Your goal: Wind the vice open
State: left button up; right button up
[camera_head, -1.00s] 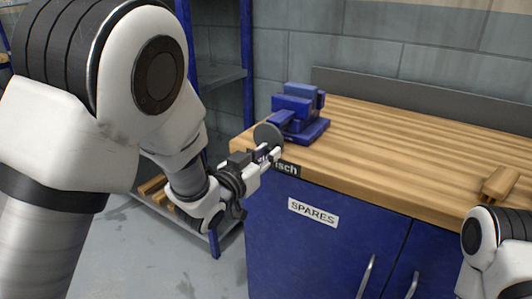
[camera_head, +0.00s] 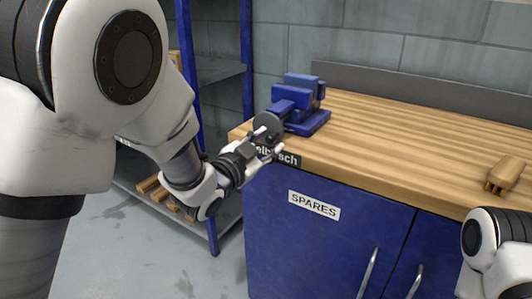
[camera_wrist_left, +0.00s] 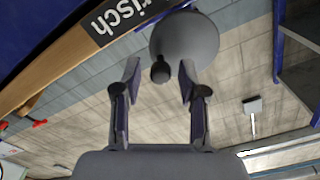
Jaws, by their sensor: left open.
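The blue vice (camera_head: 298,103) stands on the left end of the wooden bench top. Its round grey handwheel (camera_head: 268,125) faces out past the bench's left front corner. My left gripper (camera_head: 272,140) is at the handwheel, with its fingers spread. In the left wrist view the handwheel (camera_wrist_left: 184,36) is ahead of the open fingers (camera_wrist_left: 157,80). Its short dark knob (camera_wrist_left: 160,72) points toward the gripper and shows between the two fingertips, with a gap on each side. My right gripper is out of view; only part of that arm shows at the lower right.
The wooden bench top (camera_head: 400,135) is mostly clear. A wooden brush-like block (camera_head: 506,174) lies at its right. Below is a blue cabinet with a SPARES label (camera_head: 314,205). A blue-framed shelf unit (camera_head: 222,70) stands left of the bench, behind my left arm.

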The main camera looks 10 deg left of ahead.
pick_arm(q)
jog(key=m+b, duration=0.4)
jog(key=m, duration=0.3)
jog(key=m+b, duration=0.5)
jog(key=m, duration=0.1)
jog(key=shift+m+b, duration=0.3)
jog(key=m+b, duration=0.4)
jog(key=shift+f, duration=0.2)
jog(key=shift+r+m, duration=0.2)
jog(key=shift+m, duration=0.2)
jog(key=shift+r, duration=0.1)
